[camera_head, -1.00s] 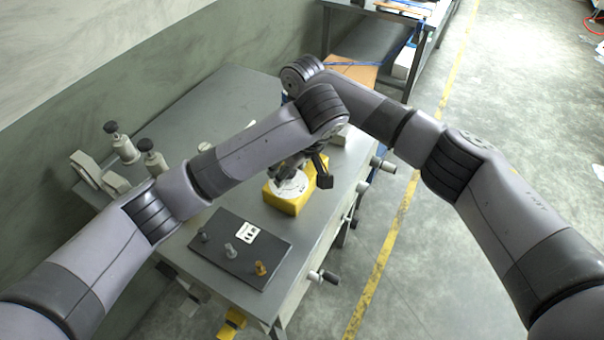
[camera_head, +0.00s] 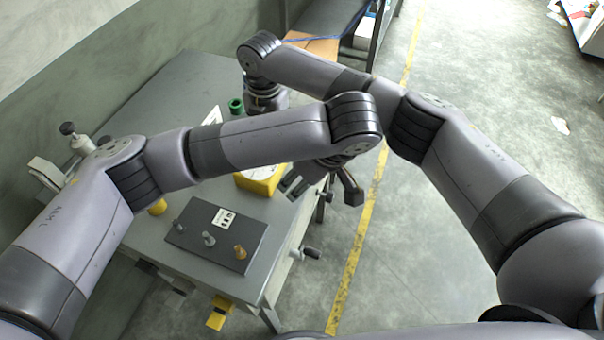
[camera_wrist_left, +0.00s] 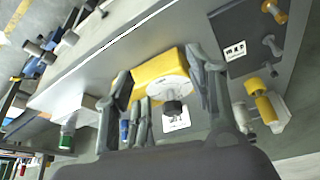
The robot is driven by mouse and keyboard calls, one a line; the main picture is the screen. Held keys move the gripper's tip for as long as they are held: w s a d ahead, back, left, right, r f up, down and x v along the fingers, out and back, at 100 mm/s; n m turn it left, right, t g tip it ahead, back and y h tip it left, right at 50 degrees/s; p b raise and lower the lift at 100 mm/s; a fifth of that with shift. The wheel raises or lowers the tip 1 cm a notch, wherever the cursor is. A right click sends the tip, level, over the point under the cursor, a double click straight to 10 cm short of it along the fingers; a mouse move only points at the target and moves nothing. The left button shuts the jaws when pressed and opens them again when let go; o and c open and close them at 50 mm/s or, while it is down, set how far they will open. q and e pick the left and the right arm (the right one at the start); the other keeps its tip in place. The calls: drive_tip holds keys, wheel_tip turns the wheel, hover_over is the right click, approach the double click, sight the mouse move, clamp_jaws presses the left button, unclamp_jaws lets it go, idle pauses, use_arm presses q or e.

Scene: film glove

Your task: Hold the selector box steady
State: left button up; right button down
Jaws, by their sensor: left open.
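The selector box, a yellow box (camera_head: 262,180) with a pale round top, stands on the grey table, partly hidden behind my left arm in the head view. In the left wrist view the yellow box (camera_wrist_left: 158,66) shows its pale dial and dark knob (camera_wrist_left: 172,106). My left gripper (camera_head: 324,186) is open and empty, and in the head view it appears to the right of the box. In the left wrist view its fingers (camera_wrist_left: 160,72) appear on either side of the box, but contact cannot be told. My right gripper is hidden behind my left arm.
A dark panel (camera_head: 200,240) with small knobs and a white label lies on the table in front of the box. A green ring (camera_head: 236,105) and a yellow cylinder (camera_head: 157,207) are nearby. Handles (camera_head: 310,252) stick out from the table's right side.

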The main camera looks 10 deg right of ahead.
use_arm(q)
drive_tip(key=w+a+r+m+g+h, duration=0.1)
drive_tip(key=w+a+r+m+h, duration=0.3)
drive_tip(key=a+m, duration=0.45)
drive_tip(key=w+a+r+m+g+h, duration=0.1)
drive_tip(key=w+a+r+m+h, duration=0.35)
drive_tip(key=m, duration=0.75)
drive_tip(key=shift+t+y, duration=0.3)
drive_tip(key=shift+y, duration=0.45)
drive_tip(key=x, duration=1)
drive_tip(key=shift+s+d+f, duration=0.25)
drive_tip(key=shift+c, duration=0.2)
drive_tip(key=c, duration=1.1)
